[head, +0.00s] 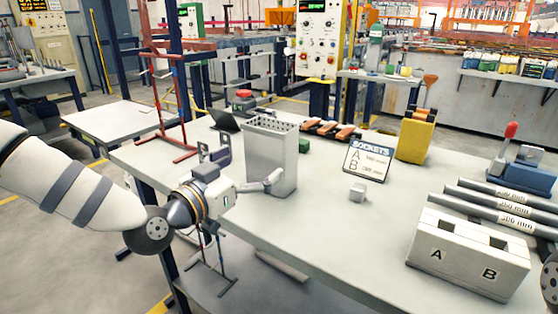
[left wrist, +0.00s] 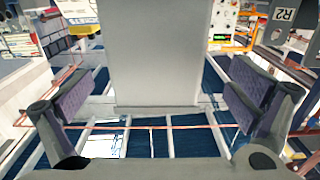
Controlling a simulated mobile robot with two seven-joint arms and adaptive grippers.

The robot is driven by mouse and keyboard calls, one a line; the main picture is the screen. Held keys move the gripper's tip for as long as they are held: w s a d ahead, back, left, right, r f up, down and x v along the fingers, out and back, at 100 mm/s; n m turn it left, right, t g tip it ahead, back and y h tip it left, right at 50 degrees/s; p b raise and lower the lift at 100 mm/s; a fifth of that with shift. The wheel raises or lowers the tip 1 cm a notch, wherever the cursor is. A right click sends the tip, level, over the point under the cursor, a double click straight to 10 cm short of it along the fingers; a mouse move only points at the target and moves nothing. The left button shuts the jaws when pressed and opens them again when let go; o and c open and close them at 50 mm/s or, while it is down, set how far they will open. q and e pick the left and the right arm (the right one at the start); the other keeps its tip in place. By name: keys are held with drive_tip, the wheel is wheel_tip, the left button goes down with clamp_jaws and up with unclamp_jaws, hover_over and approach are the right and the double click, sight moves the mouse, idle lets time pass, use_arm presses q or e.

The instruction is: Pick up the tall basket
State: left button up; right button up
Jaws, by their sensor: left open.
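The tall basket (head: 270,160) is a grey, upright, box-like container with a perforated top rim. It stands on the light grey table (head: 330,215), near its left edge. My left gripper (head: 243,168) is open at the basket's left side, with one finger overlapping the basket's near face in the head view. In the left wrist view the basket (left wrist: 160,55) fills the upper middle, between the spread fingers (left wrist: 155,100) and beyond them. A gap shows on each side, and no contact is visible. My right gripper is not in view.
A socket block marked A and B (head: 468,255) and several labelled grey bars (head: 500,207) lie at the right. A SOCKETS sign (head: 369,158), small grey block (head: 358,192) and yellow container (head: 415,140) stand right of the basket. A red stand (head: 165,110) is at left.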

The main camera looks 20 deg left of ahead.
sight(262, 156)
use_arm(q)
drive_tip(key=x, duration=0.6)
drive_tip(key=shift+w+d+r+b, duration=0.2)
drive_tip(key=shift+d+r+b, duration=0.05)
drive_tip(key=shift+d+b, duration=0.1)
drive_tip(key=c, duration=1.1)
drive_tip(key=shift+r, duration=0.15)
drive_tip(key=shift+r, duration=0.15)
